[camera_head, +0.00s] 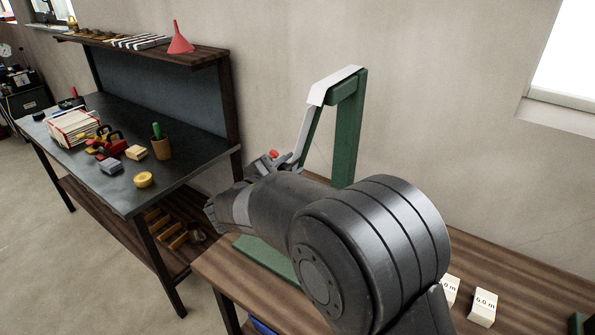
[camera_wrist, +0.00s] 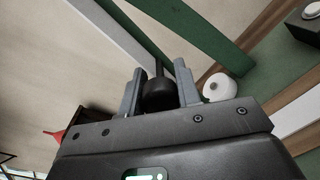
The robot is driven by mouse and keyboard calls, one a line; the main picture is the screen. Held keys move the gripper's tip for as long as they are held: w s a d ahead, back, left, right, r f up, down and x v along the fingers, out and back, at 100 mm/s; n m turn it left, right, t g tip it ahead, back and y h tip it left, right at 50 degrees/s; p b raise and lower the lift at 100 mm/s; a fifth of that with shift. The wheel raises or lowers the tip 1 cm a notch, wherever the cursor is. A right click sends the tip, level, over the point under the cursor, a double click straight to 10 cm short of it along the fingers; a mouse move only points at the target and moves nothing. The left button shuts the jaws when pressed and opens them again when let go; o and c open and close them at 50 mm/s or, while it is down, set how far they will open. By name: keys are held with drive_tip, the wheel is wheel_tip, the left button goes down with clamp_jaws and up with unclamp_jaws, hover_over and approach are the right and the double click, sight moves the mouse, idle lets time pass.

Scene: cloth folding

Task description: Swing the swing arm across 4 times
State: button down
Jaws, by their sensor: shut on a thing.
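A green stand (camera_head: 345,140) rises from the wooden bench, with a pale strip (camera_head: 335,84) along its top and a pale sloping piece (camera_head: 304,136) below. In the wrist view, my gripper (camera_wrist: 160,90) is shut on a black knob (camera_wrist: 158,96) between its two grey fingers. A thin dark rod (camera_wrist: 158,58) runs up from the knob; I take it for the swing arm. The green stand crosses the upper part of that view (camera_wrist: 207,38). In the head view my gripper (camera_head: 268,166) is at the stand's left, and my arm hides the knob and much of the base.
A white round piece (camera_wrist: 219,87) lies close to the right finger. White labelled blocks (camera_head: 482,307) stand at the bench's right. A dark workbench (camera_head: 200,172) with tools, a pot (camera_head: 160,148) and a red funnel (camera_head: 180,38) is at left. The wall stands behind.

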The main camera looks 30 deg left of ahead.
drive_tip(key=shift+a+r, duration=0.1)
drive_tip(key=shift+a, duration=0.15)
drive_tip(key=shift+a+r, duration=0.1)
drive_tip(key=c, duration=1.1)
unclamp_jaws()
drive_tip(key=shift+o, duration=0.2)
drive_tip(key=shift+s, duration=0.1)
drive_tip(key=s, duration=1)
drive_tip(key=shift+s+a, duration=0.15)
drive_tip(key=shift+s, duration=0.2)
drive_tip(key=shift+w, duration=0.1)
